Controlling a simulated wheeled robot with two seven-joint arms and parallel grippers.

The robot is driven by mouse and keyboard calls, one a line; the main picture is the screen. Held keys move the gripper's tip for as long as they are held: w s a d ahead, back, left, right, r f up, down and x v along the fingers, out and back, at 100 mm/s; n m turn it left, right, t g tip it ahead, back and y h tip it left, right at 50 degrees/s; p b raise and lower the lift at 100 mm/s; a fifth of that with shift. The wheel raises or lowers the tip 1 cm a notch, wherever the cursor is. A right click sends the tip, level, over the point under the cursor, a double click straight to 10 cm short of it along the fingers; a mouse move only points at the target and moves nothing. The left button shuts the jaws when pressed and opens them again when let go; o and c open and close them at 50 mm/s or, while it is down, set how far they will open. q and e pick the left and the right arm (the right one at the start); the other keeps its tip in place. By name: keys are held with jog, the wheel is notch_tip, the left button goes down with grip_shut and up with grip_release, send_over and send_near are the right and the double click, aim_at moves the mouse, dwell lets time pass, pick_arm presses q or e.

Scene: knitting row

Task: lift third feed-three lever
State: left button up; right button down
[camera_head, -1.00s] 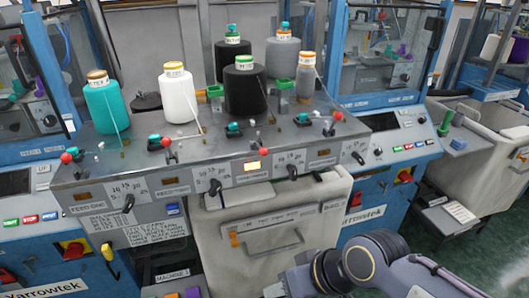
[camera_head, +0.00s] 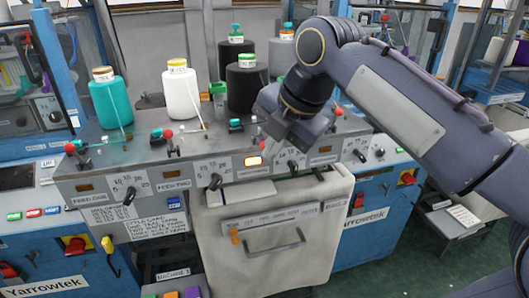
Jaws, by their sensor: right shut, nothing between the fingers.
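The grey console front carries a row of black levers beside number scales. The third lever from the left (camera_head: 292,166) stands by its scale, right of a lit amber window (camera_head: 253,161). My right gripper (camera_head: 272,148) reaches in from the right, with its fingers shut and empty, pointing down just above and left of this lever. I cannot tell whether it touches the lever. My right arm and gripper hide part of the console top behind it. The first lever (camera_head: 128,197) and second lever (camera_head: 214,182) are in plain view. My left gripper is not in view.
A teal cone (camera_head: 109,102), a white cone (camera_head: 182,95) and a black cone (camera_head: 243,88) stand on the console top. Small red-knobbed levers line its front edge. A fourth lever (camera_head: 359,155) is at the right. A pale bin (camera_head: 250,222) is below.

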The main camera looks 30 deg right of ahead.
aim_at(263, 147)
jog(key=r+n, duration=0.1)
jog(key=w+r+n, duration=0.1)
jog(key=n, duration=0.1)
jog(key=shift+w+r, duration=0.15)
jog(key=shift+w, duration=0.1)
jog(key=shift+w+d+f+p, duration=0.15)
jog(key=shift+w+d+f, duration=0.2)
jog(key=shift+w+f, duration=0.75)
jog(key=shift+w+d+f+p, duration=0.15)
jog(key=shift+w+d+f, duration=0.15)
jog(key=shift+w+f, duration=0.8)
jog(key=shift+w+d+f+p, duration=0.15)
jog(key=shift+w+d+f, duration=0.2)
jog(key=shift+w+f, duration=0.75)
jog(key=shift+s+f, duration=0.15)
jog(key=shift+s, duration=0.3)
